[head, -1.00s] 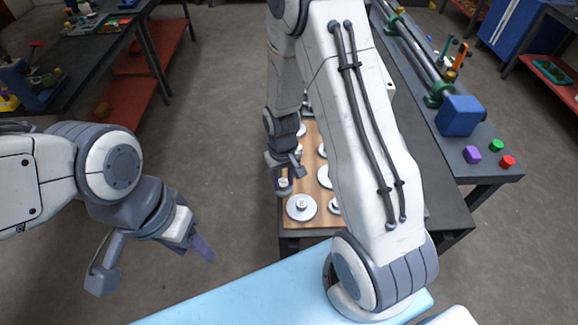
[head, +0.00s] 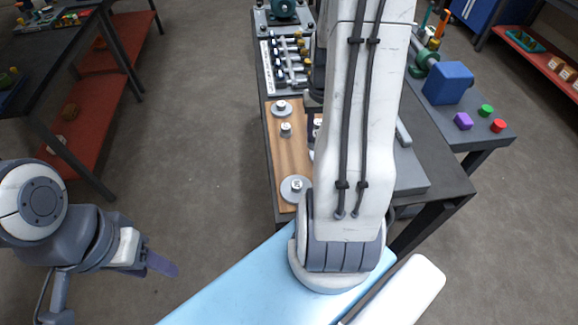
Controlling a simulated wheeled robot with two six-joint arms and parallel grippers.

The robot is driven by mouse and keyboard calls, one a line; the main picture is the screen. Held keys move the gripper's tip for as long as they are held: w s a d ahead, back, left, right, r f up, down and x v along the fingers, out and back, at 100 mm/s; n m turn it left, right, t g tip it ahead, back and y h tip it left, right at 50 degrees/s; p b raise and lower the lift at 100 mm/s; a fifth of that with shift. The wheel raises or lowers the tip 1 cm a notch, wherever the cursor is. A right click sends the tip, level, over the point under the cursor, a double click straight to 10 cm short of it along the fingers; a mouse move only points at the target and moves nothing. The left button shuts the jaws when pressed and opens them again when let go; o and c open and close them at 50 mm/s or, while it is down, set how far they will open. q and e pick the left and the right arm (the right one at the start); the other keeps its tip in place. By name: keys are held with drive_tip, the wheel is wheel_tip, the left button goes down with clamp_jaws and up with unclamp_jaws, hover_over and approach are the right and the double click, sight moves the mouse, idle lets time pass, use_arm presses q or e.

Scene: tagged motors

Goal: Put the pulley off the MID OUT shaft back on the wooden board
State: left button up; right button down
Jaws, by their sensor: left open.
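The wooden board (head: 272,165) lies on the dark bench, its right part hidden behind my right arm. Grey pulleys with labelled hubs stand on it: one at the far end (head: 281,107), a small one (head: 286,130) and a wide one near the front (head: 296,187). Another pale hub (head: 318,123) shows partly beside my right gripper (head: 311,130). That gripper is mostly hidden by its own arm, so its hold cannot be seen. My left gripper (head: 112,294) is open and empty over the floor, away from the bench. I cannot read the MID OUT tag.
Beyond the board, several tagged shafts (head: 290,62) lie in a row, with a dark green motor (head: 284,9) behind. A side bench at right carries a blue block (head: 448,83) and small purple, green and red pieces. Floor on the left is open.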

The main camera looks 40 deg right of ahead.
drive_tip(key=shift+m, duration=0.7)
drive_tip(key=w+a+f, duration=0.1)
drive_tip(key=w+f, duration=0.1)
drive_tip(key=w+a+f, duration=0.1)
drive_tip(key=w+f, duration=0.1)
drive_tip(key=w+a+f+p, duration=0.1)
drive_tip(key=w+f, duration=0.1)
drive_tip(key=shift+w+a+f, duration=0.15)
drive_tip(key=shift+w+a, duration=0.05)
drive_tip(key=shift+a, duration=0.15)
wheel_tip(320, 180, down, 3)
drive_tip(key=shift+f, duration=0.45)
drive_tip(key=shift+f, duration=0.15)
drive_tip(key=c, duration=0.5)
unclamp_jaws()
